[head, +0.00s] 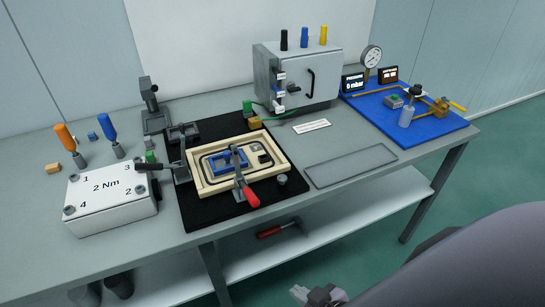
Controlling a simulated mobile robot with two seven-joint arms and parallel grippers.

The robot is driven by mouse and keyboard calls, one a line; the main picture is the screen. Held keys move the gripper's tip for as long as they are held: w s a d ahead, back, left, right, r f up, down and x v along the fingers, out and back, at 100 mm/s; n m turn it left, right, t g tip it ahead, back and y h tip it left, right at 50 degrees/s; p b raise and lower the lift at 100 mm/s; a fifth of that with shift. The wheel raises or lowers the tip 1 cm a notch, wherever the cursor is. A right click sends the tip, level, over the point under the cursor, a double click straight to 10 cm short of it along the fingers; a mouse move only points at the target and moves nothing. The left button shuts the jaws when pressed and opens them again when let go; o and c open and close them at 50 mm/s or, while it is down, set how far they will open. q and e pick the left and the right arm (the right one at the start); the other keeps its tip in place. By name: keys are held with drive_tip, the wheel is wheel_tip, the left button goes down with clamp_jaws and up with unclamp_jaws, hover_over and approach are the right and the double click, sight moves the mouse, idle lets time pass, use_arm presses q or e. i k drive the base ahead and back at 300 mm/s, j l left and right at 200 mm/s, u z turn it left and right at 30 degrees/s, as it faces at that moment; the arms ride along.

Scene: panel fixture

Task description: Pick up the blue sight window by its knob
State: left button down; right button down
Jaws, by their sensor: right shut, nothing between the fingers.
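The blue sight window (217,164) looks like a small blue rectangular frame. It sits inside the pale wooden frame (262,175) of the fixture, left of centre in the head view. Its knob is too small to make out. A red-handled toggle clamp (249,195) stands just in front and partly overlaps it in the picture. My right gripper (318,296) is at the bottom edge of the view, shut and empty, in front of the bench and well apart from the window. My left gripper is not in view.
A black mat (190,212) lies under the fixture. A black-handled clamp (165,167) stands at its left. A white box (110,200) is left, an empty grey tray (350,165) right. A grey cabinet (297,75) and a blue board (425,125) stand behind.

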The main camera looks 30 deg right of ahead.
sight(220, 164)
drive_tip(key=z, duration=0.55)
drive_tip(key=i+l, duration=0.15)
drive_tip(key=l, duration=0.2)
drive_tip(key=i+l, duration=0.15)
drive_tip(key=l, duration=0.25)
drive_tip(key=i+l, duration=0.1)
drive_tip(key=l, duration=0.25)
drive_tip(key=i+l, duration=0.15)
drive_tip(key=l, duration=0.2)
drive_tip(key=i+l, duration=0.15)
drive_tip(key=l, duration=0.25)
